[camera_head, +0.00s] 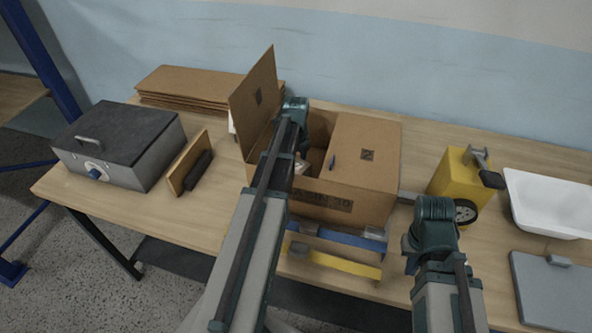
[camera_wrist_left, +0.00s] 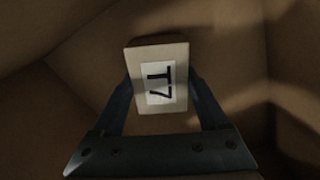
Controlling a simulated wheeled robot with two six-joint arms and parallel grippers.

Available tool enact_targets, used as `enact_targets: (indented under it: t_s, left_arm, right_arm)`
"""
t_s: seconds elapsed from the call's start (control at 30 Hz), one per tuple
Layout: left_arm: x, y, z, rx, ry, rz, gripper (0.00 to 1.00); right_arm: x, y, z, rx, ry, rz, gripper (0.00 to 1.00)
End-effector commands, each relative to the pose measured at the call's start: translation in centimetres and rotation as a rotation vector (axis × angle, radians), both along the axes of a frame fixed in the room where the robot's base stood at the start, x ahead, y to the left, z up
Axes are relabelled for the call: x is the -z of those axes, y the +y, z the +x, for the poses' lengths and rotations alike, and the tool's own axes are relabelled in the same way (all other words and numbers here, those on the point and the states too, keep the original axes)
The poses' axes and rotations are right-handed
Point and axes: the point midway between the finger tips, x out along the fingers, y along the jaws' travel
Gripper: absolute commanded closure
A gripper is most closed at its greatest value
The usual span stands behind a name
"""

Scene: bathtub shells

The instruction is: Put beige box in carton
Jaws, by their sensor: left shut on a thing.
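The brown carton (camera_head: 372,207) stands on the table with its left flap (camera_head: 257,97) raised and its right flap (camera_head: 362,150) lying over the right part of the top. My left arm reaches into the open left part. In the left wrist view, my left gripper (camera_wrist_left: 160,88) is shut on the beige box (camera_wrist_left: 158,52), which has a white label with black marks. Brown cardboard walls surround it. In the head view the arm mostly hides the box. My right gripper (camera_head: 432,240) is right of the carton, low in the picture; its fingers are not clear.
A grey metal case (camera_head: 120,145) and an upright wooden board (camera_head: 190,165) stand at the left. Flat cardboard (camera_head: 185,85) lies behind. A yellow device with a gauge (camera_head: 452,180), a white tray (camera_head: 545,205) and a grey plate (camera_head: 550,290) are at the right.

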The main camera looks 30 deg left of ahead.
Motion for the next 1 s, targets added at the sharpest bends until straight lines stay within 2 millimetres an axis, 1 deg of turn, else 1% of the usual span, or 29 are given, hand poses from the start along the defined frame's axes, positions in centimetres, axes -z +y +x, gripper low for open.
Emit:
enact_targets:
  t_s: [0.2, 0.33, 0.37, 0.4, 0.47, 0.5, 0.77, 0.87, 1.0]
  left_arm:
    - [-0.1, 0.0, 0.0, 0.000, 0.000, 0.000, 1.00]
    - [0.3, 0.0, 0.0, 0.000, 0.000, 0.000, 1.00]
    - [0.3, 0.0, 0.0, 0.000, 0.000, 0.000, 0.21]
    - [0.2, 0.0, 0.0, 0.000, 0.000, 0.000, 0.14]
    - [0.2, 0.0, 0.0, 0.000, 0.000, 0.000, 0.03]
    - [0.2, 0.0, 0.0, 0.000, 0.000, 0.000, 0.00]
    - [0.1, 0.0, 0.0, 0.000, 0.000, 0.000, 0.00]
    - [-0.2, 0.0, 0.0, 0.000, 0.000, 0.000, 0.00]
    - [-1.2, 0.0, 0.0, 0.000, 0.000, 0.000, 0.00]
  right_arm:
    - [-0.1, 0.0, 0.0, 0.000, 0.000, 0.000, 1.00]
    - [0.3, 0.0, 0.0, 0.000, 0.000, 0.000, 1.00]
    - [0.3, 0.0, 0.0, 0.000, 0.000, 0.000, 1.00]
    - [0.2, 0.0, 0.0, 0.000, 0.000, 0.000, 1.00]
    - [0.2, 0.0, 0.0, 0.000, 0.000, 0.000, 1.00]
    - [0.2, 0.0, 0.0, 0.000, 0.000, 0.000, 1.00]
    - [0.1, 0.0, 0.0, 0.000, 0.000, 0.000, 1.00]
    - [-0.2, 0.0, 0.0, 0.000, 0.000, 0.000, 1.00]
    - [-1.2, 0.0, 0.0, 0.000, 0.000, 0.000, 1.00]
